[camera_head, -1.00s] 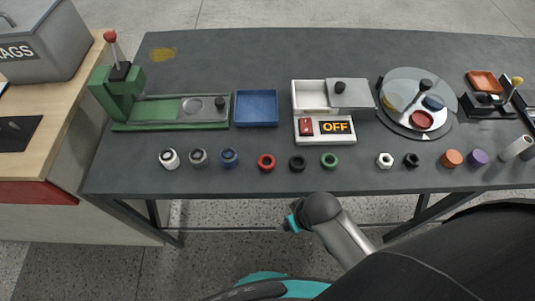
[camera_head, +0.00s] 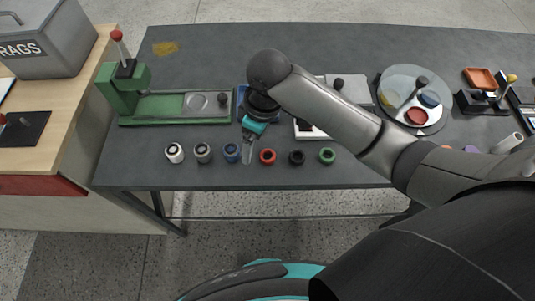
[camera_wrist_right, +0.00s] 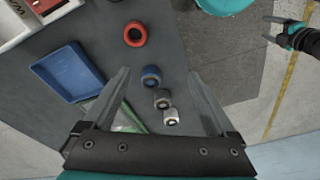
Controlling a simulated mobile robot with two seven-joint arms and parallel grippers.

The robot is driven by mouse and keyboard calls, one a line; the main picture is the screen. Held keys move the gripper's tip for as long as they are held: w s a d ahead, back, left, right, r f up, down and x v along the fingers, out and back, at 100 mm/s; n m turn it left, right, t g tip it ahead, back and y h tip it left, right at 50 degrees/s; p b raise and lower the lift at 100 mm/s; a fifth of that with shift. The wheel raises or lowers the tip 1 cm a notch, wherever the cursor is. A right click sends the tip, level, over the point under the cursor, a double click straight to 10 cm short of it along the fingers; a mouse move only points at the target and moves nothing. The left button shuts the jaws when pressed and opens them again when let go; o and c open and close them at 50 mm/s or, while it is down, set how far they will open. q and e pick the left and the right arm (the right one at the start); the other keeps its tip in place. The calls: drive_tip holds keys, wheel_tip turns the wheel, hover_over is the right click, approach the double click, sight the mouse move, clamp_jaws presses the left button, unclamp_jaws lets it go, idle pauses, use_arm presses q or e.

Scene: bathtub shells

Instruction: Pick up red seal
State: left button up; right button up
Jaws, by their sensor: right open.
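The red seal (camera_head: 267,156) is a small red ring lying flat near the front edge of the dark table. In the right wrist view it is the red ring (camera_wrist_right: 135,34) at the top, beyond the fingertips. My right gripper (camera_head: 248,158) points down just left of the red seal, close to the blue-topped ring. It is open and empty, and its fingers (camera_wrist_right: 158,75) are spread apart in the right wrist view, with the blue ring between them. My left gripper (camera_wrist_right: 268,29) shows small at the upper right of the right wrist view, over the floor, its fingers apart.
A blue ring (camera_head: 231,152), grey ring (camera_head: 203,152) and white ring (camera_head: 174,152) stand left of the red seal. A black ring (camera_head: 297,157) and green ring (camera_head: 327,155) lie to its right. The blue tray (camera_wrist_right: 67,72) is behind, partly hidden by my arm in the head view.

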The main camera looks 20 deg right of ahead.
sight(267, 155)
drive_tip(key=w+d+r+h, duration=0.1)
drive_tip(key=w+d+r, duration=0.2)
drive_tip(key=shift+n+g, duration=0.3)
drive_tip(key=shift+n, duration=0.1)
drive_tip(key=f+b, duration=0.1)
drive_tip(key=f, duration=0.4)
drive_tip(key=f+b, duration=0.1)
drive_tip(key=f, duration=0.4)
drive_tip(key=f+b, duration=0.1)
drive_tip(key=f, duration=0.4)
drive_tip(key=shift+d+f, duration=0.1)
drive_tip(key=shift+d, duration=0.15)
drive_tip(key=c, duration=1.4)
